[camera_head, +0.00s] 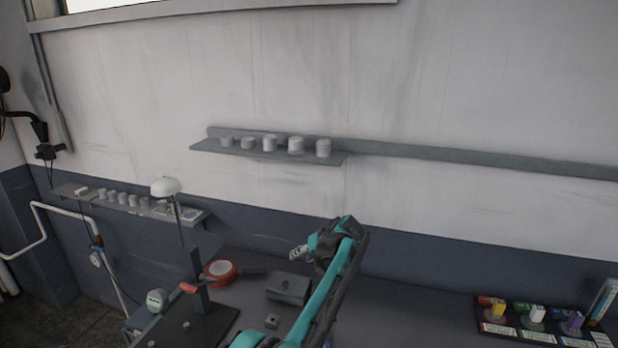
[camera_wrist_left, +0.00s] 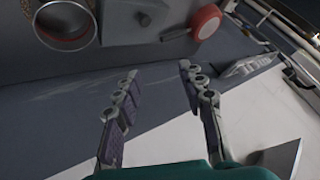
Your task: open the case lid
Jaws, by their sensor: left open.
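A dark grey block-shaped thing (camera_head: 289,288), which may be the case, sits on the dark table; I cannot make out a lid on it. My left gripper (camera_head: 297,252) is raised at the end of the teal arm, above the table on its wall side, apart from this block. In the left wrist view, my left gripper (camera_wrist_left: 160,92) is open with nothing between its fingers. My right gripper is not in view.
A red round pan-like thing (camera_head: 220,272) lies left of the block, near a dark post (camera_head: 196,280). A small grey block (camera_head: 271,321) lies in front. A tray with coloured pieces (camera_head: 513,342) is at the right. Wall shelf (camera_head: 330,157) holds several cups. The table's middle right is clear.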

